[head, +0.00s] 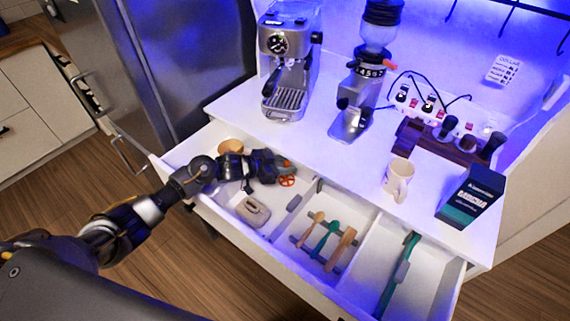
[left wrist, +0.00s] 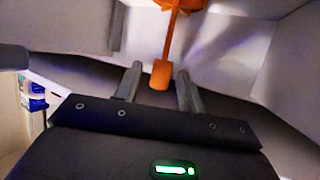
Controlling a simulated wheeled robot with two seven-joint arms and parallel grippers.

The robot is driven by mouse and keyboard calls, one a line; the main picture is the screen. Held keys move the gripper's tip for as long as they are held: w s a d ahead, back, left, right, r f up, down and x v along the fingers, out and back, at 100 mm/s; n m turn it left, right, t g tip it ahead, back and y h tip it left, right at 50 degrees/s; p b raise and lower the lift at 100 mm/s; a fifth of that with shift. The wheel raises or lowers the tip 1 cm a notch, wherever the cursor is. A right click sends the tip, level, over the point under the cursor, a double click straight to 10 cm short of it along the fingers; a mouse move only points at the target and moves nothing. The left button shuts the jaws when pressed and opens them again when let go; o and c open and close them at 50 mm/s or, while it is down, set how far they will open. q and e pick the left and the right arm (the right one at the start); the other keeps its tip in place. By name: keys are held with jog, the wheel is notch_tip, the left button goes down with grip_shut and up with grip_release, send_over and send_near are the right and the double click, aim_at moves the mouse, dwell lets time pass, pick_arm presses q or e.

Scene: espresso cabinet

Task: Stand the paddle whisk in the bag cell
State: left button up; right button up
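The orange paddle whisk (head: 287,181) shows its round spoked head just past my left gripper, in the left part of the open drawer (head: 232,226). My left gripper (head: 280,165) is low over that part. In the left wrist view its two fingers (left wrist: 159,84) are apart, one on each side of the whisk's handle (left wrist: 161,75), with a gap visible on both sides. The whisk's head (left wrist: 180,4) is cut off by the top edge. I cannot tell from the frames which drawer cell is the bag cell. My right gripper is not in view.
The left cell also holds a tan bowl (head: 231,146) and a beige-grey object (head: 253,211). The middle cell has several tools (head: 326,239); the right cell has a green tool (head: 400,270). A mug (head: 397,180) and dark box (head: 470,197) stand on the counter above.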

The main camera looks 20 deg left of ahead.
pick_arm(q)
jog(key=shift+s+d+p, duration=0.1)
jog(key=shift+s+p, duration=0.2)
jog(key=b+v, duration=0.1)
jog(key=v, duration=0.6)
jog(key=shift+a+r, duration=0.25)
jog(key=shift+r, duration=0.25)
jog(key=shift+w, duration=0.15)
